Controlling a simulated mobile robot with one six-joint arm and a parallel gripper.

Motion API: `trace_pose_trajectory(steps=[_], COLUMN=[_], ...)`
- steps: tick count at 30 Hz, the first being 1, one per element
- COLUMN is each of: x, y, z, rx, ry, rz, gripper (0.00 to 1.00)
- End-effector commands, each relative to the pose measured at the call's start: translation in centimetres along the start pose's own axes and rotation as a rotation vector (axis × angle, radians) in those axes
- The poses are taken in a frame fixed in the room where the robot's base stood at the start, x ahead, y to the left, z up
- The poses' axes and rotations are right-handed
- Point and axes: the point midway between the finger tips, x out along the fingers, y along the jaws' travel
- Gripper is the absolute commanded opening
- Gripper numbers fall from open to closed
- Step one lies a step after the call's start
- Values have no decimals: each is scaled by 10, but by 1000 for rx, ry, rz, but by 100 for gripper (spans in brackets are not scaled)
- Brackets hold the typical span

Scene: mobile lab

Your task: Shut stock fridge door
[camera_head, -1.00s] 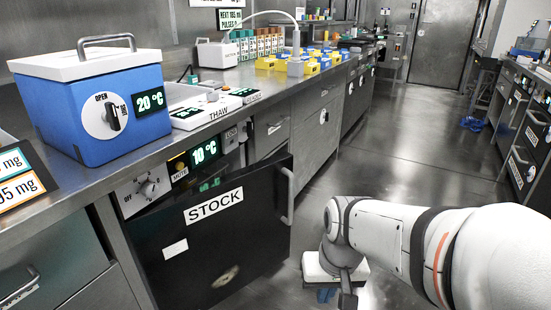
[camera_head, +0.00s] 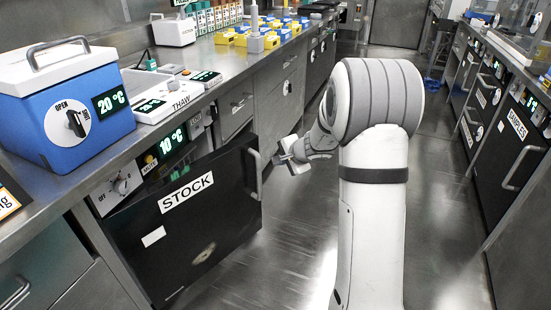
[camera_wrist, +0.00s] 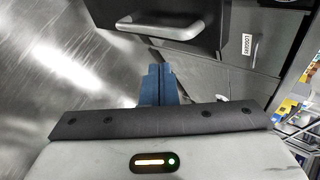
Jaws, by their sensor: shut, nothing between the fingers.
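The black stock fridge door (camera_head: 225,215) stands ajar in the head view, its right edge swung out from the counter front. It bears a white STOCK label (camera_head: 186,192) and a vertical metal handle (camera_head: 254,173) near its right edge. The handle (camera_wrist: 160,29) also shows in the wrist view, just beyond the fingertips. My gripper (camera_head: 276,160) is beside the handle, on its right. In the wrist view, the blue fingers (camera_wrist: 158,68) of my gripper are shut together and empty, pointing at the handle with a small gap. Whether they touch the door cannot be told.
A blue cooler box (camera_head: 66,110) and the thaw unit (camera_head: 172,100) stand on the counter above the door. Grey drawers (camera_head: 236,112) lie right of the fridge. The steel floor (camera_head: 285,255) ahead of the door is clear. More cabinets (camera_head: 500,130) line the right side.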

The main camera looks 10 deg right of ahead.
Motion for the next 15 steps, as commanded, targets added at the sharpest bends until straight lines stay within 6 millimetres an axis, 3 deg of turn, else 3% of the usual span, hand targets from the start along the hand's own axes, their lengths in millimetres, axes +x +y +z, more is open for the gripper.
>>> trace_pose_trajectory(steps=[12,15], x=[88,98], y=[2,-12], z=[2,2], rx=[-3,-5], ry=[-3,-4], rz=[2,0], gripper=[0,0])
